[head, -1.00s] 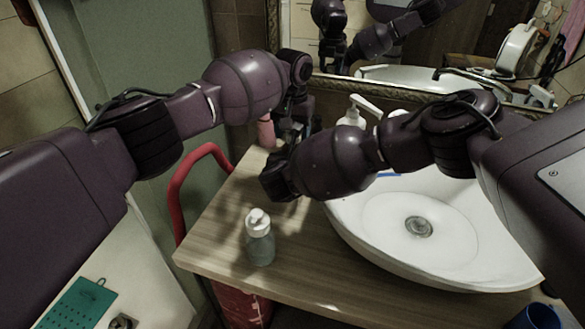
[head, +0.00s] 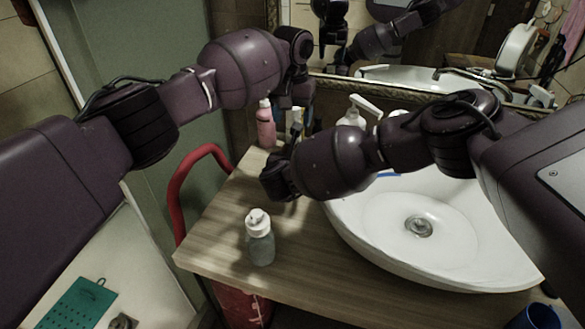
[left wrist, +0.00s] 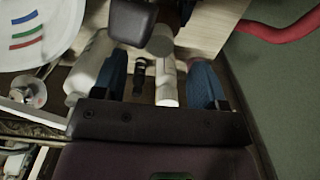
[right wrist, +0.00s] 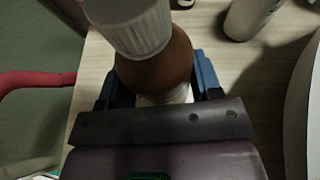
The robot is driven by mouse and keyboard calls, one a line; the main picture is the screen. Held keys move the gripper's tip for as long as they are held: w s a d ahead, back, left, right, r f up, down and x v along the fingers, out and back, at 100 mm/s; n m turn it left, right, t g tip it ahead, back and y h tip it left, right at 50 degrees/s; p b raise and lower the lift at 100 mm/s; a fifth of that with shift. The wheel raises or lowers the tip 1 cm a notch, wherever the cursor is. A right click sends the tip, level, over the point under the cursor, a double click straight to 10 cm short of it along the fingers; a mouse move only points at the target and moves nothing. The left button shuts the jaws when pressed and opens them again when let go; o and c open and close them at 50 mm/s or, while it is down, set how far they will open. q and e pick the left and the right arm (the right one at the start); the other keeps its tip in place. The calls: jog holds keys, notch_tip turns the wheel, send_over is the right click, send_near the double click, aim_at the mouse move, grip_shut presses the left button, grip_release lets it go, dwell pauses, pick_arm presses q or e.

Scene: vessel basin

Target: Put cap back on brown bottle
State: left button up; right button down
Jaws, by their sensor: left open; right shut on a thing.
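The brown bottle (right wrist: 172,65) stands between the blue fingers of my right gripper (right wrist: 153,78), which is shut on it. The white ribbed cap (right wrist: 135,28) sits over the bottle's top in the right wrist view; whether it is fully tightened I cannot tell. In the head view the bottle and right gripper's fingers are hidden behind my right arm. My left gripper (head: 296,122) is open, at the back of the counter. In the left wrist view a pale round top (left wrist: 160,40), apparently the cap, shows beyond its spread, empty fingers.
A clear pump bottle (head: 260,243) stands at the counter's front left. A pink bottle (head: 265,127) and a white pump bottle (head: 352,117) stand at the back. The white basin (head: 375,235) fills the right. Bare wood (head: 225,225) lies at the left.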

pick_arm(q)
jog(key=o, duration=0.4)
jog(key=shift+c, duration=0.2)
notch_tip(320, 180, up, 12)
dwell(0.4)
pick_arm(e)
jog(key=shift+c, duration=1)
grip_release()
pick_arm(q)
jog(key=shift+r, duration=0.45)
pick_arm(e)
jog(key=v, duration=1)
jog(key=shift+s+r, duration=0.15)
jog(key=shift+s, duration=0.2)
